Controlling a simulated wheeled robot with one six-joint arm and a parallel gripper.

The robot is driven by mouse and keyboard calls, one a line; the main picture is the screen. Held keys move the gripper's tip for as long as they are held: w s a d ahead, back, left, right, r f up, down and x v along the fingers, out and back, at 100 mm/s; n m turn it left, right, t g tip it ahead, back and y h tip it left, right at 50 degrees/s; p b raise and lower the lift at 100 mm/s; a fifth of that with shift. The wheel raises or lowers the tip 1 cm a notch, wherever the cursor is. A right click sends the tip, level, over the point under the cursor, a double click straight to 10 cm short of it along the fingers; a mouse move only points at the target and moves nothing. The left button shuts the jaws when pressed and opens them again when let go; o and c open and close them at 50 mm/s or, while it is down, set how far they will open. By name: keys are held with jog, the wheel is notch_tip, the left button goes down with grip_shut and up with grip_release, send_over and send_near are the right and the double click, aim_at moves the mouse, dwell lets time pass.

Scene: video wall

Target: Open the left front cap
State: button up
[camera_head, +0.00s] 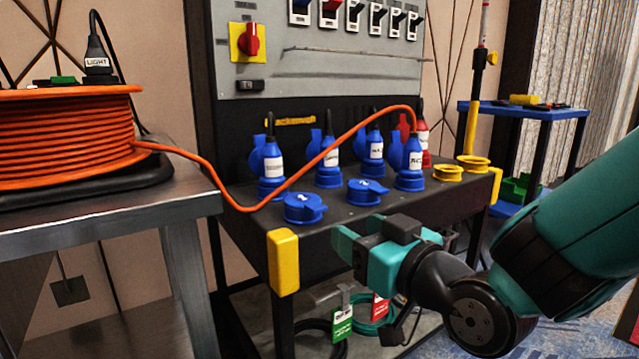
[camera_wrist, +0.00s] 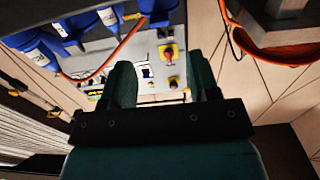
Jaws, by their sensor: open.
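The left front cap (camera_head: 304,207) is a round blue lid, shut, on the front part of the dark panel top in the head view. A second blue cap (camera_head: 366,191), also shut, sits to its right. My gripper (camera_head: 346,248) is in front of the panel edge, lower right of the left cap and apart from it. In the wrist view my gripper (camera_wrist: 163,80) shows two teal fingers spread with nothing between them. Blue parts (camera_wrist: 158,8) show at the top edge there, but I cannot tell which cap they are.
Several blue plugs (camera_head: 271,165) and a red plug (camera_head: 422,145) stand behind the caps. An orange cable (camera_head: 335,146) arches over the panel from a cable reel (camera_head: 65,135) at left. A yellow corner guard (camera_head: 283,262) and yellow rings (camera_head: 473,162) border the panel top.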

aim_at(321, 210)
jog(key=p+x, duration=0.2)
jog(key=x, duration=0.8)
jog(key=shift+w+a, duration=0.15)
jog(key=shift+w, duration=0.1)
jog(key=shift+p, duration=0.35)
grip_shut()
